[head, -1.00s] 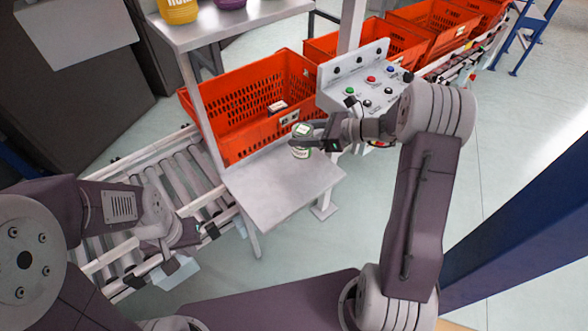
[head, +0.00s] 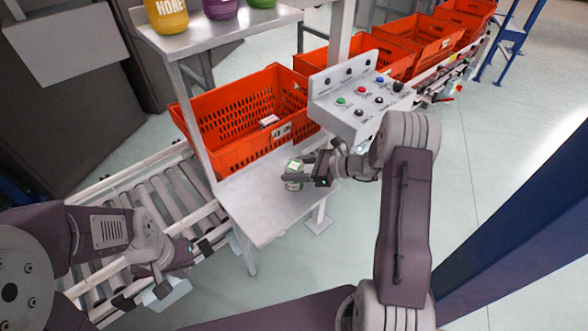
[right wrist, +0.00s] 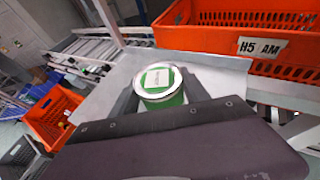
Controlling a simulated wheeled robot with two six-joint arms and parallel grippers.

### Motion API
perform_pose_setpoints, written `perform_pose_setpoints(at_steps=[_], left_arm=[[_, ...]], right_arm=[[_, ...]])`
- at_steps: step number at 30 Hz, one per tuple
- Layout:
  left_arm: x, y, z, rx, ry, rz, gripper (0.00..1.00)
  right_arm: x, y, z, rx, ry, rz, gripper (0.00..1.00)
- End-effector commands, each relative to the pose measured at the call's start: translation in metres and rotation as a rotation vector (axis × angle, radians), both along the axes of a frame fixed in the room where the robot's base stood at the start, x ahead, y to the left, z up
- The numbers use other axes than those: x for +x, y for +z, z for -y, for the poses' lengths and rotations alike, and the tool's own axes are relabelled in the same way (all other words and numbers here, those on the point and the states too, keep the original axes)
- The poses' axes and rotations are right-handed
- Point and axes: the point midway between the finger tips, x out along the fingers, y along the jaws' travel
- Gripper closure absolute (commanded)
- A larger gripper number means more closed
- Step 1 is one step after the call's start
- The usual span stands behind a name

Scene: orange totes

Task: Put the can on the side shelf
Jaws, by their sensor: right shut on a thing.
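A small can with a green and white label and a pale lid (head: 293,166) is held by my right gripper (head: 296,178). The right wrist view shows the can (right wrist: 160,85) upright between the fingers, its round lid facing the camera. The grey side shelf (head: 262,214) is a flat plate beside the conveyor. The can is over the shelf's back right part. I cannot tell whether its base touches the plate. My left gripper (head: 165,284) hangs empty-looking over the roller conveyor at lower left; its finger opening is unclear.
A raised shelf (head: 185,45) carries several jars. The front of the side shelf is bare.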

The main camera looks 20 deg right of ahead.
Motion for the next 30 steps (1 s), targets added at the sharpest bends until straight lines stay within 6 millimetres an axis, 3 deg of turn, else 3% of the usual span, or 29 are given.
perform_pose_setpoints(at_steps=[1, 3, 14, 30], left_arm=[[0.000, -0.002, 0.000, 0.000, 0.000, 0.000, 1.00], [0.000, -0.001, 0.000, 0.000, 0.000, 0.000, 1.00], [0.000, 0.003, 0.000, 0.000, 0.000, 0.000, 1.00], [0.000, 0.012, 0.000, 0.000, 0.000, 0.000, 1.00]], right_arm=[[0.000, -0.002, 0.000, 0.000, 0.000, 0.000, 0.44], [0.000, -0.001, 0.000, 0.000, 0.000, 0.000, 0.25], [0.000, 0.004, 0.000, 0.000, 0.000, 0.000, 0.25], [-0.052, 0.042, 0.082, -0.001, -0.002, 0.002, 0.25]])
